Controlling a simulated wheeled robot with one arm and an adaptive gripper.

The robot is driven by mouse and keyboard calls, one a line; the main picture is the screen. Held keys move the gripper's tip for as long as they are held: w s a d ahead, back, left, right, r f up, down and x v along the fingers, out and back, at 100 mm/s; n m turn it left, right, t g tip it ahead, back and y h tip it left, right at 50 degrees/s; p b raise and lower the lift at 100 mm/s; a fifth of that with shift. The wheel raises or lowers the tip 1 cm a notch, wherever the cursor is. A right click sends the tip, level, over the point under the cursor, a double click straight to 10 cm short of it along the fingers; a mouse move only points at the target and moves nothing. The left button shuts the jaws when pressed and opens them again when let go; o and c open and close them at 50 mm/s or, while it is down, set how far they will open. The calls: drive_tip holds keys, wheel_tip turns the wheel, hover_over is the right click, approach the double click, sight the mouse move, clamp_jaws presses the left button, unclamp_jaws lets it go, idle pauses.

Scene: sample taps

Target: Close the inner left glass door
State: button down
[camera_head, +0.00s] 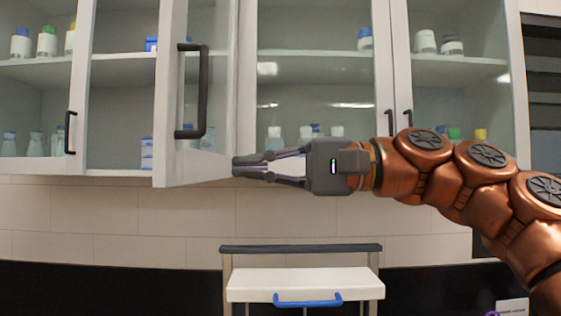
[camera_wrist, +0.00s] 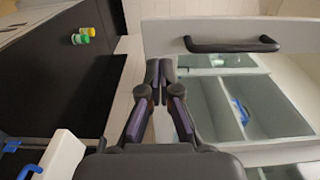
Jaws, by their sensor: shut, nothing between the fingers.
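The inner left glass door (camera_head: 171,100) of the wall cabinet stands open, swung out towards me, with its black handle (camera_head: 204,92) on the near free edge. In the wrist view, the door's pale frame and its handle (camera_wrist: 232,44) show at the upper right. My gripper (camera_head: 238,166) is shut and empty, to the right of the door by its lower corner on the hinge side. In the wrist view, its fingertips (camera_wrist: 160,70) are together beside the door's pale frame. I cannot tell whether they touch it.
The other cabinet doors look closed; one black handle (camera_head: 70,132) is at the left. Bottles (camera_head: 47,42) and boxes stand on the shelves. A white cart (camera_head: 305,284) with a blue handle is below. A dark counter (camera_wrist: 75,75) lies beneath, with green and yellow-capped items.

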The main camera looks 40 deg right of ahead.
sight(175, 167)
drive_tip(key=p+x, duration=0.1)
drive_tip(key=x, duration=0.6)
drive_tip(key=shift+w+a+p, duration=0.15)
drive_tip(key=shift+a+p, duration=0.05)
drive_tip(key=shift+p, duration=0.1)
